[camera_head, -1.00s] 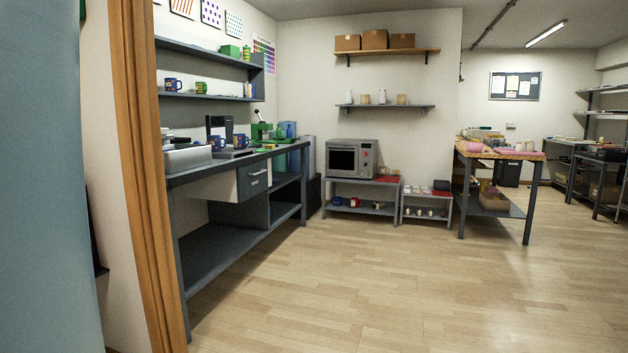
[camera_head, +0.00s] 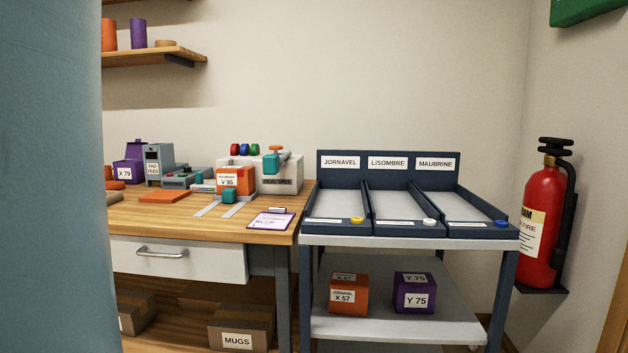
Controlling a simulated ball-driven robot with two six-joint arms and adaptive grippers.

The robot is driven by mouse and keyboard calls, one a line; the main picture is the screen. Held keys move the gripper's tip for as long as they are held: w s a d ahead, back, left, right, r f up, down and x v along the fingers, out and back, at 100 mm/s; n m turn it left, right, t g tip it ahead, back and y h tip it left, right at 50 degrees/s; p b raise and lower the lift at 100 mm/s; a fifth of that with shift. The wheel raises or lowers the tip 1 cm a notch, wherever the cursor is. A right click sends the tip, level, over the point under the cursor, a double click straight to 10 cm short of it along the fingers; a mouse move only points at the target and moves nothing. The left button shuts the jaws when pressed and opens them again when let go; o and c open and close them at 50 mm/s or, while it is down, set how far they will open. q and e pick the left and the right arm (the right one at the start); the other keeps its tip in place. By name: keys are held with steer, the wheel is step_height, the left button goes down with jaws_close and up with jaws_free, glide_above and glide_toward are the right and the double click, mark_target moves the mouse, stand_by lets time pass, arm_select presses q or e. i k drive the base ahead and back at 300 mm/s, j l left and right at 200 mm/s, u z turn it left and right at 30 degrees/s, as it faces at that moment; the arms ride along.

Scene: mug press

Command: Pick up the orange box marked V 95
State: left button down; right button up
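The orange box marked V 95 (camera_head: 240,181) sits on the wooden workbench (camera_head: 170,219), toward its right part. A white label with V 95 is on its front, and a small teal block (camera_head: 229,196) stands in front of its lower edge. A pale machine (camera_head: 285,172) stands behind it and to its right. Neither of my grippers is in view.
A dark blue cart (camera_head: 408,242) with three empty-looking trays stands right of the bench. Its lower shelf holds an orange box X 57 (camera_head: 348,294) and a purple box Y 75 (camera_head: 414,293). A fire extinguisher (camera_head: 543,220) hangs at right. A blue-grey surface fills the left edge.

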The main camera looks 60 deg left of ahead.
mark_target(242, 179)
steer(key=u, duration=2.3)
steer(key=i+j+u, duration=0.1)
